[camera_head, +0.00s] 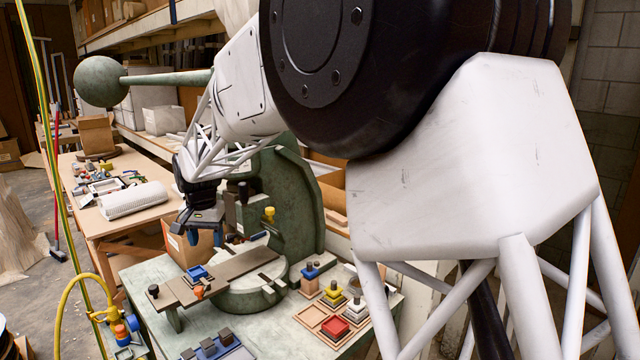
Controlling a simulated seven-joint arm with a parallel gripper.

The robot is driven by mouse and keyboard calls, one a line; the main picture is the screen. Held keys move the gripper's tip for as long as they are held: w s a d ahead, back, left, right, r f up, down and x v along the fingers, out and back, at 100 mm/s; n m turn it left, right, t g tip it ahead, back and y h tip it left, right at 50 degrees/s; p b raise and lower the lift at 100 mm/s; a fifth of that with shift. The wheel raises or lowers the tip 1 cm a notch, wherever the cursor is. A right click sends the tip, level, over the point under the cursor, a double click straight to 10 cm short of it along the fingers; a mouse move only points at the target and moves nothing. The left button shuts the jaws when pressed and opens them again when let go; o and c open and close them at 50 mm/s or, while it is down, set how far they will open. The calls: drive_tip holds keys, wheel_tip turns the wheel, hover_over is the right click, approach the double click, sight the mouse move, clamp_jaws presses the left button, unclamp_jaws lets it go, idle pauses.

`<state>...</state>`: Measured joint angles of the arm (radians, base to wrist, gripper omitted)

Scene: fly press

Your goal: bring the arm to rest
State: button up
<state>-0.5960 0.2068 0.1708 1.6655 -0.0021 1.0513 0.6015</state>
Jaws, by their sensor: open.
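My arm reaches from the right side across the upper middle of the picture, and its links hide much of the press and the shelves. My gripper (206,238) hangs pointing down, with blue fingertips spread apart and nothing seen between them. It is in front of the green fly press (295,200), above the brown slide bar (222,279) and the blue piece (197,273) on it. The ball weight (100,81) of the press sticks out to the upper left on its lever. The press's upper part is hidden behind my arm.
Small trays with red (333,327), yellow and blue pieces stand on the press table's right side. A blue block holder (215,350) is at its front. A yellow hose (62,300) rises at left. A wooden bench (85,205) with tools and a white ribbed part stands behind.

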drive_tip(key=s+d+r, duration=0.2)
drive_tip(key=s+d, duration=0.3)
drive_tip(key=d, duration=0.5)
drive_tip(key=s+d+r+t, duration=0.1)
drive_tip(key=s+d+r, duration=0.25)
drive_tip(key=d, duration=0.65)
drive_tip(key=s+d+r, duration=0.1)
drive_tip(key=s+d, duration=0.5)
drive_tip(key=d, duration=0.3)
drive_tip(key=s+d+f, duration=0.3)
drive_tip(key=s+d, duration=0.6)
drive_tip(key=s, duration=0.3)
drive_tip(key=s+d+f+t, duration=0.1)
drive_tip(key=s+d+f, duration=0.2)
drive_tip(key=s+d, duration=0.5)
drive_tip(key=s, duration=0.4)
drive_tip(key=shift+s+d+h, duration=0.2)
drive_tip(key=shift+d+h, duration=0.1)
drive_tip(key=shift+d, duration=0.05)
